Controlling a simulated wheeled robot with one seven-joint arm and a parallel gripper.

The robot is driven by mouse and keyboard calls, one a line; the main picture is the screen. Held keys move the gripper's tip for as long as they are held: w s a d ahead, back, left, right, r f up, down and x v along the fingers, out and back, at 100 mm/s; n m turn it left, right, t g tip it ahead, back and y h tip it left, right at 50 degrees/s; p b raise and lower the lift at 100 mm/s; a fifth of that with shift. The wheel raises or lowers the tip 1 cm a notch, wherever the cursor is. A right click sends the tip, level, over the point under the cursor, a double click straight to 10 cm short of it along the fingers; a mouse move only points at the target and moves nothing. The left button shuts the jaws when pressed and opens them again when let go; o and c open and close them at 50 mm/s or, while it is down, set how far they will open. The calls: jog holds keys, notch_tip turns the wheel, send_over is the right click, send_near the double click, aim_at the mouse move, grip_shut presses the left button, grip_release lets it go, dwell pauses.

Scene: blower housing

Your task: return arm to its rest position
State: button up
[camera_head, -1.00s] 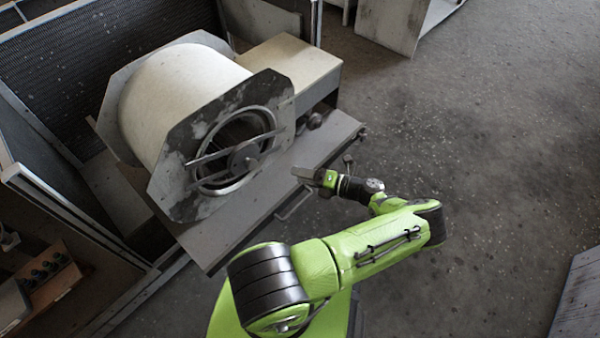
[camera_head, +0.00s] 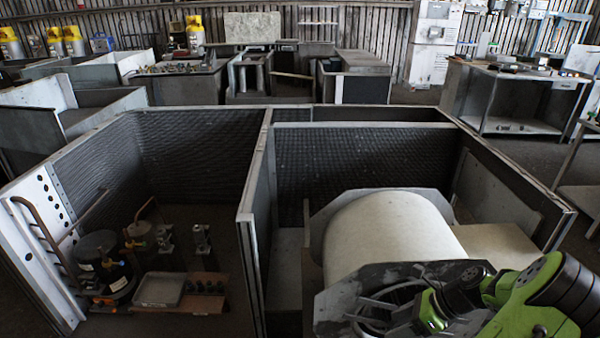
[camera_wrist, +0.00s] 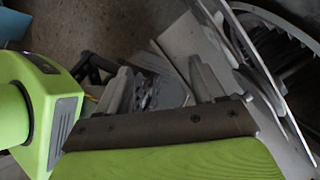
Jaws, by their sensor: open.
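The blower housing, a cream drum (camera_head: 392,228) between grey eight-sided end plates (camera_head: 335,305), sits at lower right of the head view. My green and black arm crosses in front of it. Part of its near plate and ring is hidden behind the arm. In the wrist view, the round ring and plate edge (camera_wrist: 262,55) show at upper right, close beside my gripper (camera_wrist: 162,88). My gripper's two grey fingers stand apart, and nothing is clearly held between them. The fingertips cannot be made out in the head view.
Dark-panelled partitions (camera_head: 255,190) enclose the housing. The left bay holds a tray (camera_head: 160,290), a row of small dark parts and metal fittings. A bent tube rail (camera_head: 45,235) stands at far left. A metal workbench (camera_head: 515,98) is at back right. Bare floor shows in the wrist view.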

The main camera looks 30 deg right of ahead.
jog(key=w+a+r+n+g+h+p, duration=0.1)
jog(key=w+a+r+n+g+h, duration=0.15)
jog(key=a+r+n, duration=0.6)
jog(key=w+a+r+n+g+h+p, duration=0.2)
jog(key=w+a+r+n, duration=0.2)
jog(key=a+r+n, duration=0.4)
jog(key=s+a+r+n+t+h+p, duration=0.1)
jog(key=s+a+r+n+t+p, duration=0.1)
jog(key=s+a+r+n+t, duration=0.3)
jog(key=s+a+r+n, duration=0.4)
jog(key=a+r+n, duration=0.2)
jog(key=n, duration=0.3)
jog(key=shift+s+a, duration=0.3)
jog(key=shift+a, duration=0.4)
jog(key=shift+r+h, duration=0.1)
jog(key=shift+h, duration=0.15)
